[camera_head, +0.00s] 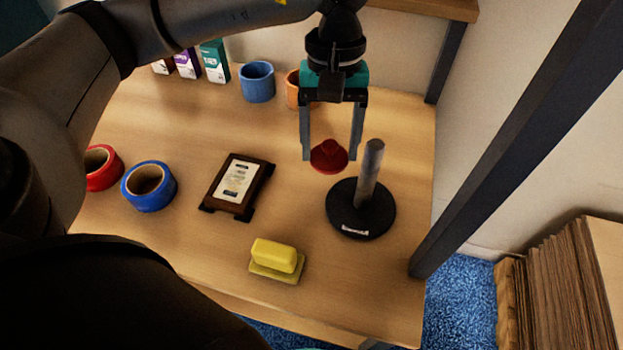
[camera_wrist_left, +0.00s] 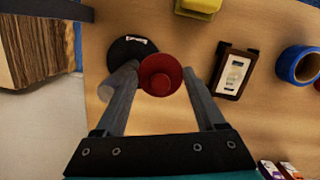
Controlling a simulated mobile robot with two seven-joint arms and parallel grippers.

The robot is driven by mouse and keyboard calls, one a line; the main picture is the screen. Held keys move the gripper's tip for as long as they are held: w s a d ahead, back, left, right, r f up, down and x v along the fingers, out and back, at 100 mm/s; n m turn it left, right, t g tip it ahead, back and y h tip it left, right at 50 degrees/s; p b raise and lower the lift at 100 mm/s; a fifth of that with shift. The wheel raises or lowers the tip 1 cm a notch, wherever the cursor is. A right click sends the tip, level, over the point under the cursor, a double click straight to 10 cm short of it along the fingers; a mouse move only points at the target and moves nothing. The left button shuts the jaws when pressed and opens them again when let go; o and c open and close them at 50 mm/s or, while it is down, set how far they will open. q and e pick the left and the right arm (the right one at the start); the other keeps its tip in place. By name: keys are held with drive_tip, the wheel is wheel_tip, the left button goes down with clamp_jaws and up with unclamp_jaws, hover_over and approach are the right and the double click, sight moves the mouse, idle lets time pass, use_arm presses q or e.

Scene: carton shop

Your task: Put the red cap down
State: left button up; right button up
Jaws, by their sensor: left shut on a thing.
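The red cap (camera_head: 328,158) is between the fingertips of my left gripper (camera_head: 331,160), which is shut on it. The cap is flared, with a narrower knob on top, and is held above the table. It also shows in the left wrist view (camera_wrist_left: 160,76) between the two fingers. Just right of it in the head view stands a grey upright post (camera_head: 369,172) on a round black base (camera_head: 361,219) with a small white label. My right gripper is not in view.
On the wooden table (camera_head: 205,270) are a dark framed plaque (camera_head: 239,186), a yellow block on a sponge-like pad (camera_head: 274,258), blue tape (camera_head: 149,186), red tape (camera_head: 101,168), a blue cup (camera_head: 257,82), an orange cup (camera_head: 292,90) and small boxes (camera_head: 214,62). A dark table post (camera_head: 510,150) rises at right.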

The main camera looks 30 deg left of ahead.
use_arm(q)
drive_tip(key=n, duration=0.3)
drive_tip(key=shift+w+a+r+n+h, duration=0.2)
drive_tip(key=shift+w+a+n+h, duration=0.05)
drive_tip(key=shift+w+n+h, duration=0.1)
drive_tip(key=n, duration=0.3)
drive_tip(key=shift+w+a+r+t, duration=0.15)
drive_tip(key=shift+w+a+t, duration=0.1)
drive_tip(key=shift+a+t, duration=0.15)
drive_tip(key=shift+w+a+n+p, duration=0.1)
drive_tip(key=shift+n+p, duration=0.25)
drive_tip(key=shift+n, duration=0.6)
drive_tip(key=n, duration=0.3)
drive_tip(key=shift+w+a+r+t, duration=0.25)
drive_tip(key=shift+a+t, duration=0.05)
drive_tip(key=shift+t, duration=0.1)
drive_tip(key=a+n, duration=0.1)
drive_tip(key=n, duration=0.4)
drive_tip(key=r+n+t+y+p, duration=0.2)
drive_tip(key=n, duration=1.4)
hover_over(304, 180)
drive_tip(key=f, duration=0.5)
drive_tip(key=f+b, duration=0.1)
drive_tip(key=f, duration=1)
drive_tip(key=shift+s+b, duration=0.3)
drive_tip(key=shift+b, duration=0.1)
drive_tip(key=shift+f, duration=1.9)
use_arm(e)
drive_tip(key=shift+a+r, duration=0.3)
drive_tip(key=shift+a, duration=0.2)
